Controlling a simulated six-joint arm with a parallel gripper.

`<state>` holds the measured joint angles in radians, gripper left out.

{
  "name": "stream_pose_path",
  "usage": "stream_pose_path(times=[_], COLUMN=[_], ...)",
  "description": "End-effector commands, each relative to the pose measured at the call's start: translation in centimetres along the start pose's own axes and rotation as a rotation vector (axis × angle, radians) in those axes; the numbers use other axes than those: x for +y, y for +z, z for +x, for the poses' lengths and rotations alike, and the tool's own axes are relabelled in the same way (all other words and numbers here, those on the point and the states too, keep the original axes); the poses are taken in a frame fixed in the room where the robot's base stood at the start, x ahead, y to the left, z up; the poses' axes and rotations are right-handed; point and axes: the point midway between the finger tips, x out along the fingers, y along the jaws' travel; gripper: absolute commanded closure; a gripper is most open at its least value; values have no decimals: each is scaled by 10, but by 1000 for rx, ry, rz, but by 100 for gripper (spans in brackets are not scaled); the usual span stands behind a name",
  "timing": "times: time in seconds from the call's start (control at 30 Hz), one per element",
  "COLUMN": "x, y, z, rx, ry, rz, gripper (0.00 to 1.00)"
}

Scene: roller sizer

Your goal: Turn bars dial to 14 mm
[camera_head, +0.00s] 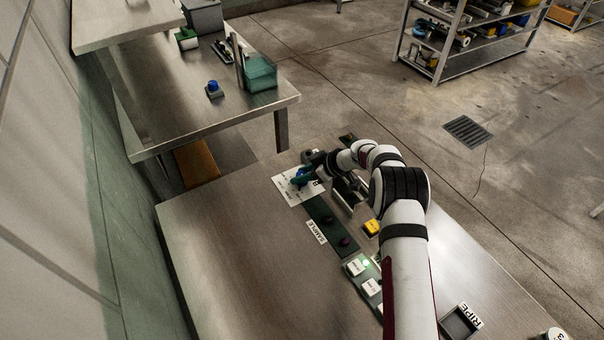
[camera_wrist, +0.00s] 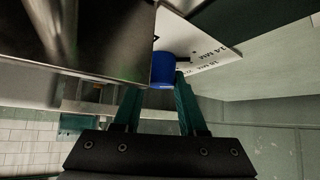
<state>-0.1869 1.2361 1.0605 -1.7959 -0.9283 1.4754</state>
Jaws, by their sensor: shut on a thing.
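The blue bars dial (camera_head: 300,173) sits on a white plate with printed marks (camera_head: 284,186) at the far end of the metal table. My gripper (camera_head: 303,181) reaches over it and partly hides it. In the wrist view the blue dial (camera_wrist: 163,68) lies between the tips of the two teal fingers, and my gripper (camera_wrist: 160,85) is shut on it. Printed lettering shows on the white plate (camera_wrist: 205,58) beside the dial, but it is too small to read, and I cannot tell where the dial points.
A green strip labelled SAMPLE (camera_head: 318,214) holds dark round items. The table's left part (camera_head: 230,250) is clear.

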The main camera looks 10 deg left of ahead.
Motion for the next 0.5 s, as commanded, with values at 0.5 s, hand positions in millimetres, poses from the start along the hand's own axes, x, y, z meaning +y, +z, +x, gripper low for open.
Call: stream_pose_path(times=[0.5], x=[-1], y=[-1], z=[0], rx=[-1], ry=[-201], rz=[-200], gripper=[100])
